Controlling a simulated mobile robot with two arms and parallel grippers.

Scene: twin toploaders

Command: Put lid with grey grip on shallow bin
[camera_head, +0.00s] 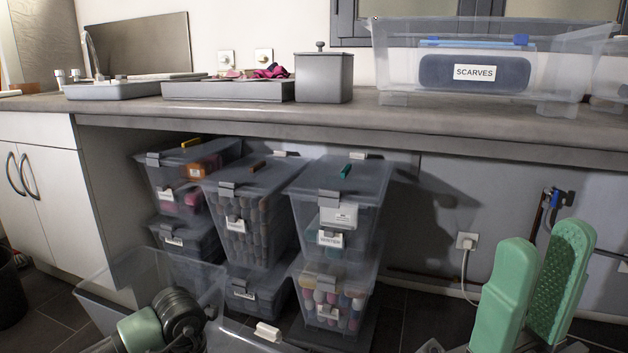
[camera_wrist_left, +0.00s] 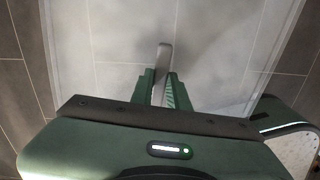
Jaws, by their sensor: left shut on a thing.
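In the left wrist view my left gripper (camera_wrist_left: 160,80) is shut on a grey bar-shaped grip (camera_wrist_left: 164,54). The grip sits on a clear lid (camera_wrist_left: 215,55), with floor tiles showing through it.
Several stacked, lidded clear bins (camera_head: 340,205) fill the space under the counter (camera_head: 330,117). A grey canister (camera_head: 324,78) and a grey tray (camera_head: 228,91) stand on the counter. Another clear bin (camera_head: 610,75) is at the far right. A cable hangs from a wall socket (camera_head: 467,241).

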